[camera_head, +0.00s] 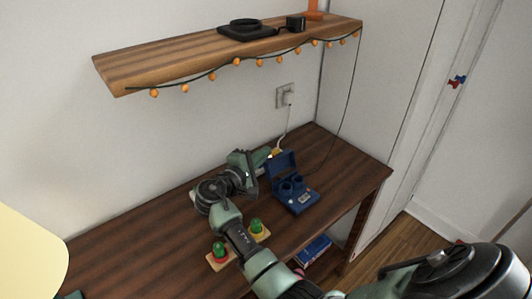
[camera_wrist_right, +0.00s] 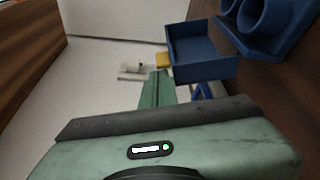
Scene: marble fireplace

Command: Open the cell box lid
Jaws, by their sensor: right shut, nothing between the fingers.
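The blue cell box (camera_head: 296,199) stands on the wooden desk, with round cups inside its base. Its lid (camera_head: 282,164) stands raised at the back, so the box is open. In the right wrist view the lid (camera_wrist_right: 203,52) shows as a shallow blue tray beside the base (camera_wrist_right: 280,25). My right gripper (camera_head: 264,156) is shut and empty, just left of the raised lid. Its closed fingers also show in the right wrist view (camera_wrist_right: 158,76), close to the lid; I cannot tell whether they touch it. My left gripper is not in view.
A wall socket (camera_head: 286,96) with a cable is behind the box. A shelf (camera_head: 180,62) with string lights hangs above. The desk's left part (camera_head: 125,240) is clear.

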